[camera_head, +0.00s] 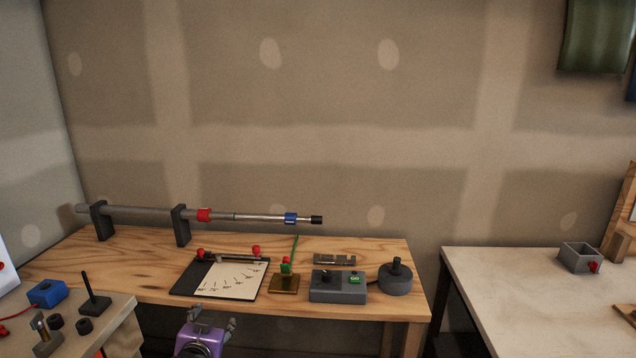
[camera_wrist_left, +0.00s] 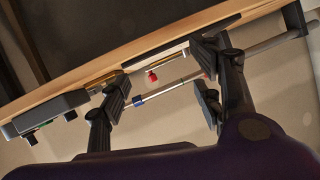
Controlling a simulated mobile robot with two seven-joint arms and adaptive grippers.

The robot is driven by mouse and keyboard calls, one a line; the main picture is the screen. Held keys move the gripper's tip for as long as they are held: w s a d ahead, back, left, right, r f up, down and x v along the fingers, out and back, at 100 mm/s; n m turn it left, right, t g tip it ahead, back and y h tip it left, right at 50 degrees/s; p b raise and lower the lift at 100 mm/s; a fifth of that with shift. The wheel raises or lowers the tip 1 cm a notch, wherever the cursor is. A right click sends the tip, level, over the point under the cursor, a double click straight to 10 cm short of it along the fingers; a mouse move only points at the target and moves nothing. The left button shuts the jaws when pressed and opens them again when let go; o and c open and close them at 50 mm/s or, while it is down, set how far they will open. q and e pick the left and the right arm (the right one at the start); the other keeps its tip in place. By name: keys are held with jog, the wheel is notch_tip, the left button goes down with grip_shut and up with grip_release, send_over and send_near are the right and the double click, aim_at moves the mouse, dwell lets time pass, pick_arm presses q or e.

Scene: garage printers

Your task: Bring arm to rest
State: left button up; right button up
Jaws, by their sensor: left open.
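My left gripper (camera_head: 212,320) shows at the bottom of the head view, a purple body with grey fingers in front of the wooden workbench (camera_head: 125,252), near its front edge. In the left wrist view the fingers (camera_wrist_left: 160,88) stand apart, with nothing held between them. The bench edge (camera_wrist_left: 125,66) and a metal rod with a blue collar (camera_wrist_left: 139,100) appear behind the fingers in that tilted view. My right gripper is in neither view.
The bench holds a long rod (camera_head: 258,217) on two dark stands, a clipboard (camera_head: 232,281), a brass plate (camera_head: 284,287), a grey GO-button box (camera_head: 338,290) and a dark round knob (camera_head: 396,280). A side table (camera_head: 117,327) stands lower left, a pale table (camera_head: 500,285) right.

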pick_arm(q)
jog(key=s+d+f+g, duration=0.1)
jog(key=s+f, duration=0.5)
jog(key=s, duration=1)
jog(key=s+d+f+g+h+p, duration=0.1)
jog(key=s+f, duration=0.6)
jog(key=s, duration=0.8)
jog(key=s+d+f+n+g+h, duration=0.1)
jog(key=s+d+f, duration=0.3)
jog(key=s, duration=1.2)
notch_tip(320, 180, down, 3)
jog(key=shift+s+d+f+g, duration=0.1)
jog(key=shift+s+d+g, duration=0.25)
jog(key=shift+g, duration=0.55)
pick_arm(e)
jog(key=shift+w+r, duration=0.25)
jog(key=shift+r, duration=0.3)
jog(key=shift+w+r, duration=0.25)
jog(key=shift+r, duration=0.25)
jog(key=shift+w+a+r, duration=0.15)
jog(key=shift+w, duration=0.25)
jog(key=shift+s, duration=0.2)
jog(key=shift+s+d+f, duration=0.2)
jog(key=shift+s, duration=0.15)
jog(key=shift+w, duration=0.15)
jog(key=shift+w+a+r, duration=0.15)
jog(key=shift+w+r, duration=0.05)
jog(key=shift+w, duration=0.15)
